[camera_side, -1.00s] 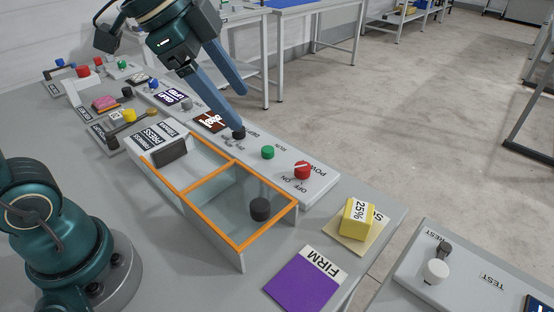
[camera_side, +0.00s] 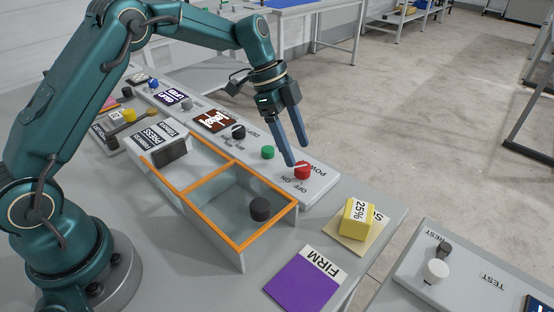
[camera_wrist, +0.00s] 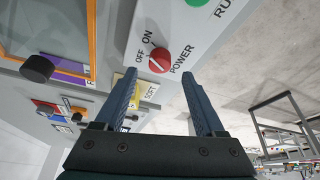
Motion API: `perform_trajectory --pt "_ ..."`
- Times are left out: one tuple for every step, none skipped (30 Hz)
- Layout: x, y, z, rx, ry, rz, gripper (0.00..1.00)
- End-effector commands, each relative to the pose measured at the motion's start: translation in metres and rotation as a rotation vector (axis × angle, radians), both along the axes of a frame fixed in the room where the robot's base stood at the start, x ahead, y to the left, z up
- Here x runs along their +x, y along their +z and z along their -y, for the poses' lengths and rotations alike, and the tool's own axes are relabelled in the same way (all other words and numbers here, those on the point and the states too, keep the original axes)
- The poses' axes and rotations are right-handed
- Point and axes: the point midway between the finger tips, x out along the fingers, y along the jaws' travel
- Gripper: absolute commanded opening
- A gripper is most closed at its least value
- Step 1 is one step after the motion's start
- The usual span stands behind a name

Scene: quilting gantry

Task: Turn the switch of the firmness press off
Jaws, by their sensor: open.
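The firmness press is a pale panel carrying a clear, orange-edged box (camera_side: 240,245) and a PRESS label (camera_side: 146,137). Its switch, a red round knob (camera_side: 303,172) with a white mark, sits at the panel's right end beside POWER, ON and OFF. The knob also shows in the wrist view (camera_wrist: 159,61), just beyond and between the fingertips. I cannot tell for certain which label its mark points to. My gripper (camera_side: 297,154) is open and empty, fingers pointing down close over the knob. I cannot tell if a finger touches it.
A green RUN button (camera_side: 267,152) and a black knob (camera_side: 238,131) lie left of the switch.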

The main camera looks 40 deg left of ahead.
Motion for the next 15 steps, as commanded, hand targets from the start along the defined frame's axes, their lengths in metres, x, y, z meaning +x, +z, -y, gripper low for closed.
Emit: perform_trajectory --pt "0.0 -0.007 0.003 0.0 -0.002 -0.004 0.71" --pt "0.0 -0.011 0.005 0.0 -0.002 -0.004 0.71" --pt "0.001 -0.016 0.007 0.001 -0.002 -0.004 0.71" --pt "0.001 -0.019 0.008 0.001 -0.003 -0.005 0.71" --pt "0.002 -0.022 0.009 0.001 -0.002 -0.004 0.71" --pt "0.002 -0.026 0.011 0.0 -0.002 -0.003 0.71" --pt "0.002 -0.029 0.012 0.0 -0.002 -0.003 0.71" --pt "0.003 -0.031 0.013 0.0 -0.002 -0.003 0.71" --pt "0.003 -0.033 0.014 0.001 -0.001 -0.001 0.71" --pt "0.004 -0.035 0.014 0.001 -0.001 -0.001 0.71" --pt "0.004 -0.035 0.015 0.001 -0.001 -0.001 0.71" --pt "0.004 -0.036 0.015 0.001 -0.001 0.0 0.71" --pt "0.004 -0.036 0.015 0.001 -0.001 0.0 0.71" --pt "0.004 -0.037 0.015 0.001 -0.001 0.0 0.71" --pt "0.004 -0.037 0.015 0.001 -0.001 0.001 0.71"
